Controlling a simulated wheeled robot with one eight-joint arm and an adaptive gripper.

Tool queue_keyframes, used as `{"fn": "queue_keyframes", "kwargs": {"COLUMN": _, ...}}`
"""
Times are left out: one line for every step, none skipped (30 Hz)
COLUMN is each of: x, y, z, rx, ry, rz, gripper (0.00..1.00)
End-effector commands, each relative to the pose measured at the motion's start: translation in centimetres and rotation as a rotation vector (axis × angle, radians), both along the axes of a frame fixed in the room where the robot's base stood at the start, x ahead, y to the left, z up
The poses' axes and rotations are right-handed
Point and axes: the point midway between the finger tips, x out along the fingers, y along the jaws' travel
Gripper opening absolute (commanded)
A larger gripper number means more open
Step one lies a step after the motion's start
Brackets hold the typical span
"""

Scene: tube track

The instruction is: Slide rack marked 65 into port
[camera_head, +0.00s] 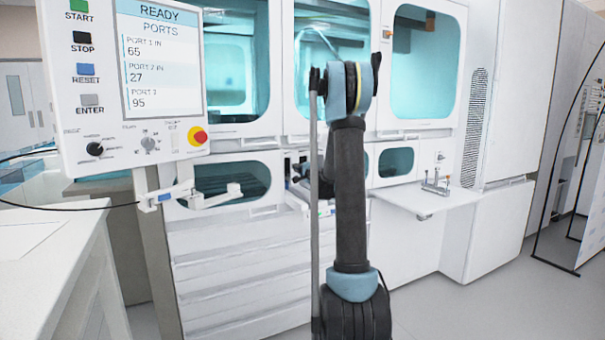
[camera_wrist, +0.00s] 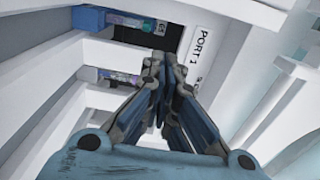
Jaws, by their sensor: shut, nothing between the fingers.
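In the wrist view my gripper (camera_wrist: 162,62) is shut and empty, its fingertips close together near the PORT 1 label (camera_wrist: 203,47). A rack with a blue end (camera_wrist: 89,18) and a small white tag that seems to read 65 lies in the dark-edged slot above the fingertips in the picture, beside that label. The gripper appears apart from this rack. In the head view my arm hides most of the port area, and the gripper is not clear there.
The control panel screen (camera_head: 160,55) reads READY, with port 1 in 65 and port 2 in 27. A white shelf (camera_head: 425,198) juts out at right, holding a small metal stand (camera_head: 435,183).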

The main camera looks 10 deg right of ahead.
Motion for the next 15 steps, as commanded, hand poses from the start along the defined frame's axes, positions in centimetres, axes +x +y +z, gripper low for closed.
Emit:
{"fn": "queue_keyframes", "kwargs": {"x": 0.45, "y": 0.17, "z": -0.02, "rx": 0.000, "ry": 0.000, "rz": 0.001, "gripper": 0.00}}
{"fn": "queue_keyframes", "kwargs": {"x": 0.63, "y": 0.23, "z": -0.02, "rx": 0.000, "ry": 0.000, "rz": 0.000, "gripper": 0.00}}
{"fn": "queue_keyframes", "kwargs": {"x": 0.82, "y": 0.32, "z": -0.02, "rx": 0.000, "ry": 0.000, "rz": 0.001, "gripper": 0.00}}
{"fn": "queue_keyframes", "kwargs": {"x": 0.93, "y": 0.36, "z": -0.02, "rx": 0.000, "ry": 0.000, "rz": 0.001, "gripper": 0.00}}
{"fn": "queue_keyframes", "kwargs": {"x": 1.02, "y": 0.39, "z": -0.01, "rx": 0.000, "ry": 0.000, "rz": 0.001, "gripper": 0.00}}
{"fn": "queue_keyframes", "kwargs": {"x": 1.10, "y": 0.42, "z": -0.01, "rx": 0.000, "ry": 0.000, "rz": 0.001, "gripper": 0.00}}
{"fn": "queue_keyframes", "kwargs": {"x": 1.14, "y": 0.43, "z": -0.01, "rx": 0.000, "ry": 0.000, "rz": 0.001, "gripper": 0.00}}
{"fn": "queue_keyframes", "kwargs": {"x": 1.17, "y": 0.44, "z": -0.01, "rx": 0.000, "ry": 0.000, "rz": 0.001, "gripper": 0.00}}
{"fn": "queue_keyframes", "kwargs": {"x": 1.18, "y": 0.45, "z": -0.01, "rx": 0.000, "ry": 0.000, "rz": 0.001, "gripper": 0.00}}
{"fn": "queue_keyframes", "kwargs": {"x": 1.19, "y": 0.45, "z": -0.01, "rx": 0.000, "ry": 0.000, "rz": 0.001, "gripper": 0.00}}
{"fn": "queue_keyframes", "kwargs": {"x": 1.18, "y": 0.45, "z": 0.00, "rx": 0.000, "ry": 0.000, "rz": 0.001, "gripper": 0.00}}
{"fn": "queue_keyframes", "kwargs": {"x": 1.17, "y": 0.43, "z": 0.00, "rx": 0.000, "ry": 0.000, "rz": 0.000, "gripper": 0.00}}
{"fn": "queue_keyframes", "kwargs": {"x": 1.17, "y": 0.43, "z": 0.00, "rx": 0.000, "ry": 0.000, "rz": 0.000, "gripper": 0.00}}
{"fn": "queue_keyframes", "kwargs": {"x": 1.17, "y": 0.43, "z": 0.00, "rx": 0.000, "ry": 0.000, "rz": 0.000, "gripper": 0.00}}
{"fn": "queue_keyframes", "kwargs": {"x": 1.18, "y": 0.42, "z": 0.00, "rx": 0.000, "ry": 0.000, "rz": 0.000, "gripper": 0.00}}
